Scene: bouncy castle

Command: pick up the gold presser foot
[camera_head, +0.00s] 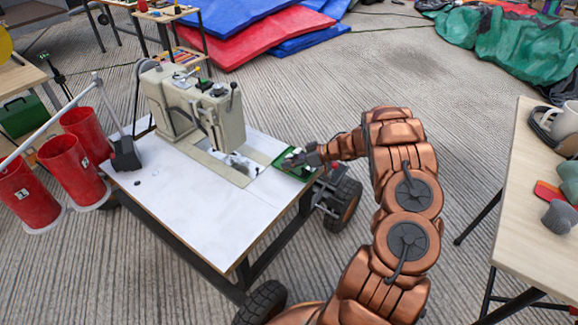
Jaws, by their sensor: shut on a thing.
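My gripper (296,159) reaches in from the right, low over a small green tray (283,170) at the right edge of the white table. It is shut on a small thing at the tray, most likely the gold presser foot. The jaws and their small size in this view hide the thing's shape and colour. I cannot tell whether it still touches the tray. A beige sewing machine (190,105) stands on the same table, left of my gripper.
The white tabletop (195,215) is clear in front of the machine. Red buckets (68,168) stand at the left. Red and blue mats (245,45) lie behind.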

